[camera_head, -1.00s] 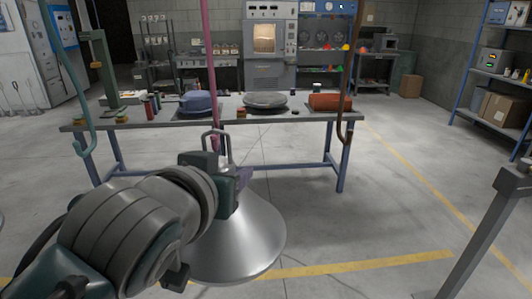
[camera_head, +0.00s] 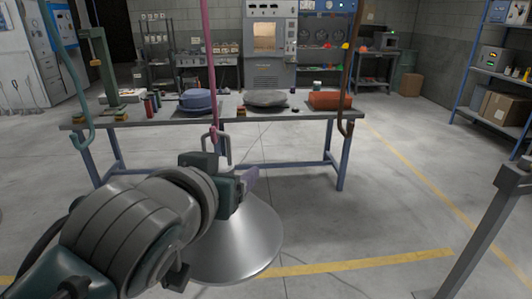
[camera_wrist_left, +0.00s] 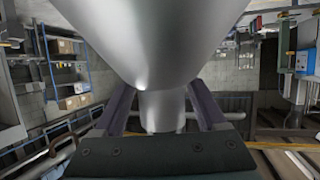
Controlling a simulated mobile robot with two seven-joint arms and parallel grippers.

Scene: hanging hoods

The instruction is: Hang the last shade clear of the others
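A silver cone-shaped metal shade (camera_head: 243,240) hangs from my left gripper (camera_head: 238,183), which is shut on its narrow neck. In the left wrist view the neck (camera_wrist_left: 162,108) sits between the two purple-grey fingers, and the flared body (camera_wrist_left: 150,45) fills the top middle. A wire loop (camera_head: 229,150) stands above the neck. The lower end of a pink hook (camera_head: 211,75) overlaps the loop; I cannot tell whether it passes through it. A teal hook (camera_head: 72,85) hangs at left and a brown hook (camera_head: 351,75) at right; both look empty. My right gripper is out of view.
A workbench (camera_head: 290,115) behind the hooks bears a blue lidded object (camera_head: 198,101), a grey rounded one (camera_head: 265,99) and an orange-red block (camera_head: 329,101). A grey post (camera_head: 485,225) stands at right. The floor between is clear.

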